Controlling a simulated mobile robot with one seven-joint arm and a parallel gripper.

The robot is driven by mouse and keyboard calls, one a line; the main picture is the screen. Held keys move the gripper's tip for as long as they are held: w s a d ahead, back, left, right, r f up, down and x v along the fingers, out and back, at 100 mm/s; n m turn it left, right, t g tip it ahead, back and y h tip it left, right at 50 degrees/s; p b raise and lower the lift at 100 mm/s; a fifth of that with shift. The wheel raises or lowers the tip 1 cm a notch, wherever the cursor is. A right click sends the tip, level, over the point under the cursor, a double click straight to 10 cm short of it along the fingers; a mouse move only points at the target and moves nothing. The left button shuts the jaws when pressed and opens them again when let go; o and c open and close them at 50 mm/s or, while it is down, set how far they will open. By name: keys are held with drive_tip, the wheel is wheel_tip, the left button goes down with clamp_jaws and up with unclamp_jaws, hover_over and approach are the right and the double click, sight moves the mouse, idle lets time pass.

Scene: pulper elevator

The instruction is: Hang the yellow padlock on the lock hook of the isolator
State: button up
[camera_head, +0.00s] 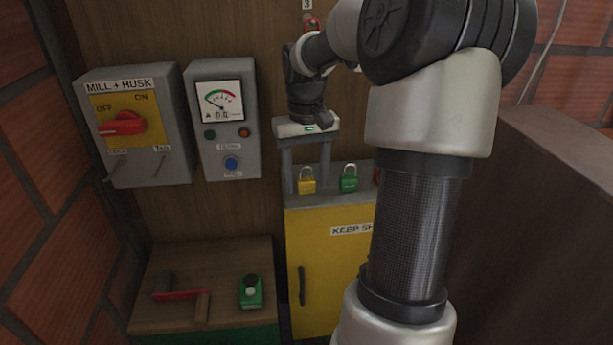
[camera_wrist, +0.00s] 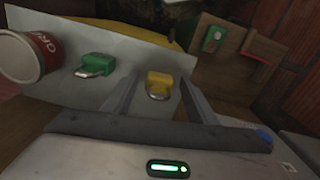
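The yellow padlock (camera_head: 307,186) stands upright with its shackle up on top of the yellow cabinet (camera_head: 312,255). My gripper (camera_head: 306,168) is open above the cabinet, pointing down, with one finger to each side of the padlock in the picture. In the wrist view the padlock (camera_wrist: 159,80) shows between the two spread fingers, with no visible contact; I cannot tell the exact depth. The isolator (camera_head: 135,125) is the grey MILL + HUSK box at left, with a red handle (camera_head: 122,124) on a yellow plate. Small metal pieces project below the plate; the labels there are unreadable.
A green padlock (camera_head: 349,182) stands close right of the yellow one, with a red can (camera_wrist: 22,55) beyond it. A grey meter box (camera_head: 224,118) hangs between isolator and gripper.

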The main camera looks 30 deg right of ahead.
drive_tip(key=shift+f+b, duration=0.15)
drive_tip(key=shift+b, duration=0.15)
wheel_tip(320, 180, up, 18)
drive_tip(key=p, duration=0.1)
drive_tip(key=shift+w+a+f, duration=0.2)
drive_tip(key=shift+w+a, duration=0.1)
drive_tip(key=shift+w, duration=0.1)
